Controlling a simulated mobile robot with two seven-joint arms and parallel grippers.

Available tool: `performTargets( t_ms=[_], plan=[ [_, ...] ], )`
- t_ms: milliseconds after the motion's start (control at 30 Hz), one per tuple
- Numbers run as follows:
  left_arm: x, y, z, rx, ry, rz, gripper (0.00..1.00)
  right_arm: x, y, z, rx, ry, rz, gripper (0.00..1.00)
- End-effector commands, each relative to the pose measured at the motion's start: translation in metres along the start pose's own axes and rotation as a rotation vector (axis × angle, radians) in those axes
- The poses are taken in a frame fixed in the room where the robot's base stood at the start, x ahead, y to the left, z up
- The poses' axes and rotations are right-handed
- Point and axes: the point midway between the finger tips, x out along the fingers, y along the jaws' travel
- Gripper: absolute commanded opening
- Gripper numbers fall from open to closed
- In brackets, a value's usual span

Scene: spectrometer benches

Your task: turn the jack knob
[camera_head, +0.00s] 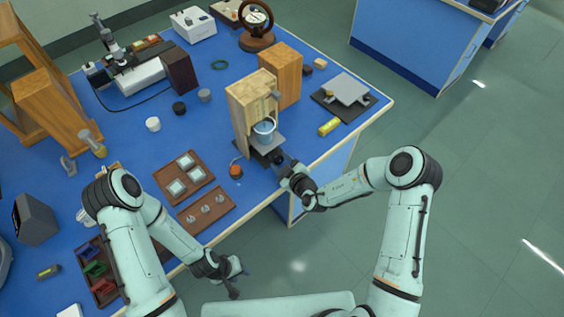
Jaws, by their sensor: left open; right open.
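A small jack with a dark plate (272,143) stands at the bench's front edge, against a wooden stand (240,108). A blue-grey cup (264,131) sits above the plate, in front of the stand. My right gripper (281,162) is at the front of the jack, where the knob would be. The gripper hides the knob, and I cannot tell if they touch. The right jaws are open, though small in view. My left gripper (240,282) is open and empty, low in front of the bench and apart from the jack.
A small orange-topped object (236,170) stands left of the jack. Wooden trays (208,224) with small pieces lie further left. Floor is clear beyond the right edge.

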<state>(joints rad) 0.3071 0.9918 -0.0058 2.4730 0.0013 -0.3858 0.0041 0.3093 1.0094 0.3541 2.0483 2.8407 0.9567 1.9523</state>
Motion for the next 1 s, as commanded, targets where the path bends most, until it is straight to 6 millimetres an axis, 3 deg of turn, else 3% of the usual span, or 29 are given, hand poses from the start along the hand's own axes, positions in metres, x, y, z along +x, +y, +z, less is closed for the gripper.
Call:
performTargets(
  t_ms=[200,233,333,367,667,1000],
  plan=[
    [0.0006,-0.0005,0.0008,0.000,-0.001,0.000,0.43,-0.0001,-0.0010,0.0009,0.000,-0.001,-0.001,0.48],
    [0.0006,-0.0006,0.0008,0.000,-0.001,0.000,0.43,-0.0001,-0.0010,0.0009,0.000,-0.001,-0.001,0.42],
    [0.0006,-0.0005,0.0008,0.000,-0.001,0.000,0.43,-0.0002,-0.0010,0.0009,0.000,-0.001,-0.001,0.09],
    [0.0006,-0.0005,0.0008,0.000,-0.001,0.000,0.43,-0.0002,-0.0010,0.0008,0.000,-0.001,-0.001,0.07],
    [-0.0001,0.0000,0.0000,0.000,0.000,0.000,0.43,-0.0002,-0.0002,0.0008,0.029,0.000,-0.013,0.07],
    [-0.0016,0.0012,-0.0019,0.001,0.002,0.001,0.43,-0.0003,0.0020,0.0017,0.221,-0.001,-0.089,0.07]
  ],
)
